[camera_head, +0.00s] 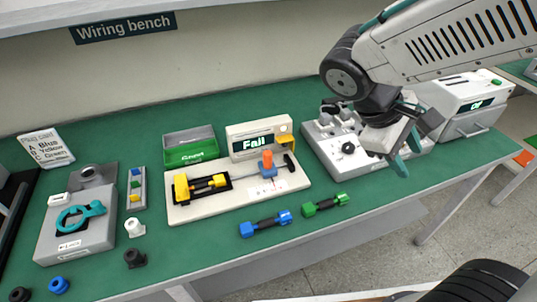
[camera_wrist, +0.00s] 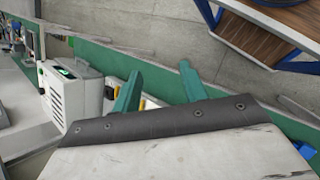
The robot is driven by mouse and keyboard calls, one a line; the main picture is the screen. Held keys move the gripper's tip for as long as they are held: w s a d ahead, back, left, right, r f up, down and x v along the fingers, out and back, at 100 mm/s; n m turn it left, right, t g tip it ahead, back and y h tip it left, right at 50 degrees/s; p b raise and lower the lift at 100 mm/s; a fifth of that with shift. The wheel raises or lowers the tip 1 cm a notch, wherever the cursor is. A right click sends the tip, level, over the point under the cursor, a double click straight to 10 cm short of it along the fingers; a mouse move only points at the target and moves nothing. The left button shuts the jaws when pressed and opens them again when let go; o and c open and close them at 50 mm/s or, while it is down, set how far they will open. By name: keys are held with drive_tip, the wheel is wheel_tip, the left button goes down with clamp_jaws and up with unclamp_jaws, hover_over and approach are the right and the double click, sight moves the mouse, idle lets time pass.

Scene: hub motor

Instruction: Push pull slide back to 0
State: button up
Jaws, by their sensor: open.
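The pull tester is a cream board (camera_head: 232,197) on the green bench. A yellow clamp (camera_head: 200,186) sits at its left. A blue slide with an orange knob (camera_head: 267,161) sits toward the right, on a rail near a white scale label (camera_head: 279,188); the scale figures are too small to read. The tester's display (camera_head: 257,143) reads "Fail". My gripper (camera_head: 403,155) is open and empty, above the bench's front right, well right of the slide. In the wrist view its teal fingers (camera_wrist: 158,88) are apart with nothing between them. The slide is not identifiable there.
A blue-ended connector (camera_head: 266,223) and a green-ended connector (camera_head: 325,204) lie in front of the board. A green bin (camera_head: 190,149) stands behind it. A grey-white fixture (camera_head: 318,150) is below my arm, with a printer-like box (camera_head: 465,108) at right.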

drive_tip(key=w+a+f+n+t+h, duration=0.4)
drive_tip(key=w+a+n+h, duration=0.15)
drive_tip(key=w+n, duration=0.2)
drive_tip(key=n+t+y, duration=0.4)
drive_tip(key=n+t, duration=0.9)
drive_tip(key=n, duration=0.2)
approach(265, 159)
drive_tip(key=x, duration=0.3)
drive_tip(key=shift+w+d, duration=0.15)
drive_tip(key=shift+d, duration=0.2)
drive_tip(key=shift+w, duration=0.25)
drive_tip(key=x, duration=0.7)
drive_tip(key=shift+w, duration=0.15)
drive_tip(key=shift+c, duration=0.3)
